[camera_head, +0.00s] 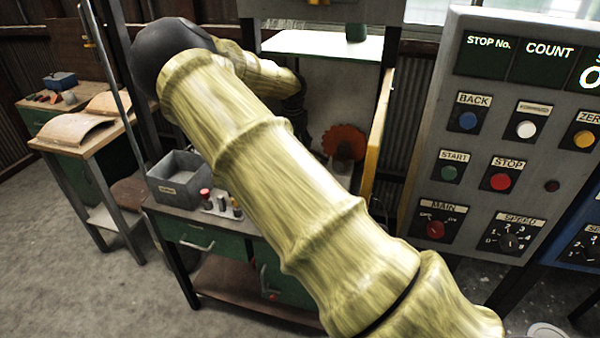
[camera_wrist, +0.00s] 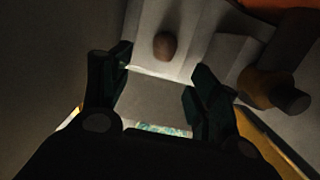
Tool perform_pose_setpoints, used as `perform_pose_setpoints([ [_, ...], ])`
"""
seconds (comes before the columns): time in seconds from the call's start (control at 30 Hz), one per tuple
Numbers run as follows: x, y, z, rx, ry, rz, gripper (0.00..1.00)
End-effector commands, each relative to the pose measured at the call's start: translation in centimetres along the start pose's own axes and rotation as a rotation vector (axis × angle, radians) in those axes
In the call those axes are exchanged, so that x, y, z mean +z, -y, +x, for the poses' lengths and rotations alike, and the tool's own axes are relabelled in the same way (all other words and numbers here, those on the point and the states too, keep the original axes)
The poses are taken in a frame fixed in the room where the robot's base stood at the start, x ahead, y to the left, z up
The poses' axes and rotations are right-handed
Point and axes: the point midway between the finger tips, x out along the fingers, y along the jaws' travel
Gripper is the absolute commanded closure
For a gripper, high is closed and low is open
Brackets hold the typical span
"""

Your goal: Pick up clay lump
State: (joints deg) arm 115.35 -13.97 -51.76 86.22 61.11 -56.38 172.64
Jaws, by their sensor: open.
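A small brown rounded lump (camera_wrist: 165,46), which looks like the clay lump, shows in the wrist view on a pale surface. My gripper (camera_wrist: 160,70) is open, with its two dark fingers spread apart. The lump appears just past the fingertips, between their lines and nearer the left finger. Nothing is between the fingers. In the head view my arm covers much of the middle, and neither my gripper nor the lump can be made out there.
A brown rounded part with a dark cylindrical end (camera_wrist: 290,98) is right of the right finger. In the head view, a grey bin (camera_head: 180,180) stands on a green-drawered bench, a toothed red wheel (camera_head: 344,142) is behind my arm, and a control panel (camera_head: 490,150) fills the right.

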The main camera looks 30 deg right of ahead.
Motion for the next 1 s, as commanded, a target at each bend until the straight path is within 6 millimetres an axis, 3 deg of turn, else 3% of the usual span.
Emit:
perform_pose_setpoints([
  [0.3, 0.0, 0.1, 4.1, -0.001, -0.002, -0.002, 0.39],
  [0.53, 0.2, 0.3, 5.3, -0.001, -0.001, -0.002, 0.39],
  [0.83, 0.6, 0.7, 9.0, -0.001, -0.002, -0.002, 0.39],
  [1.0, 0.6, 0.6, 9.7, -0.001, -0.001, -0.002, 0.39],
])
